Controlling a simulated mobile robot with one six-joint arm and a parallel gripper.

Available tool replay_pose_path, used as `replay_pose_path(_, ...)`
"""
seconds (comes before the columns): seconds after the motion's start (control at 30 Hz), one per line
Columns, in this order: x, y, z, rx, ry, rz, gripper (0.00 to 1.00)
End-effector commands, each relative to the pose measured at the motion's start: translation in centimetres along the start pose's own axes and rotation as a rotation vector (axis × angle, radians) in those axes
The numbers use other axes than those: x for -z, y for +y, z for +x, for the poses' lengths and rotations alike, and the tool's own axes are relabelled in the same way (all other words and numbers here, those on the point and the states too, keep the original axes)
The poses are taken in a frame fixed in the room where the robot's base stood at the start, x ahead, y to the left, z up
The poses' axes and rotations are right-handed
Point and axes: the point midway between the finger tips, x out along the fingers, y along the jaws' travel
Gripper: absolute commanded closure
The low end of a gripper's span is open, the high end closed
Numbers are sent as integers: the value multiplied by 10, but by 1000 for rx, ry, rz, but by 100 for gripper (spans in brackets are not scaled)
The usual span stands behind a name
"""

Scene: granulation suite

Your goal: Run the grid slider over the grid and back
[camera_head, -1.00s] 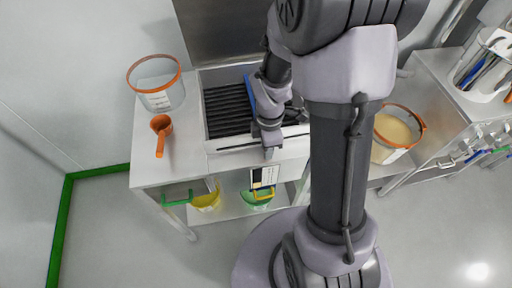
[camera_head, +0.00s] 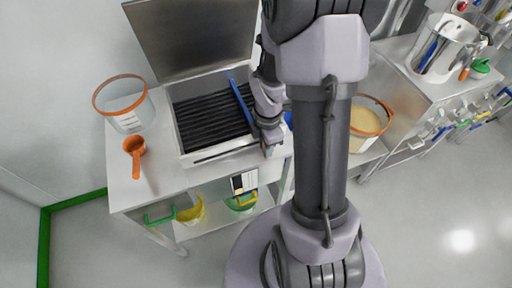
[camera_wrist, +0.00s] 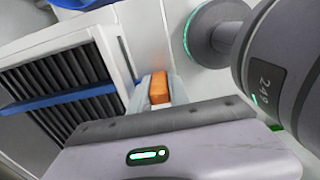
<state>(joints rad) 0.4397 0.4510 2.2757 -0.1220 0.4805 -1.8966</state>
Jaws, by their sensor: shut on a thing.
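The grid (camera_head: 205,118) is a row of black slats inside a pale metal box; it also shows at the left of the wrist view (camera_wrist: 85,68). The grid slider (camera_head: 240,102) is a blue bar lying across the slats, right of the middle of the visible grid; the wrist view shows it too (camera_wrist: 50,104). My gripper (camera_head: 268,150) is at the front edge of the box. In the wrist view its fingers are shut on an orange handle (camera_wrist: 159,88), in line with the bar's near end. The join between handle and bar is hidden. My arm hides the box's right side.
A grey lid (camera_head: 195,35) stands raised behind the box. A clear orange-rimmed container (camera_head: 125,106) and an orange scoop (camera_head: 135,155) are on the bench at left. An orange-rimmed tub of pale powder (camera_head: 365,122) stands right of my arm. Yellow and green containers sit on the lower shelf.

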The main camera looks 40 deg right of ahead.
Motion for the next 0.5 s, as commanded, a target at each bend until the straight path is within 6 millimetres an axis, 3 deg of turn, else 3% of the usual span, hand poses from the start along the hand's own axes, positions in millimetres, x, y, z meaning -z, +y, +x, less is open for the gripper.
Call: replay_pose_path(0.5,-55,0,-1,0,0,2,100)
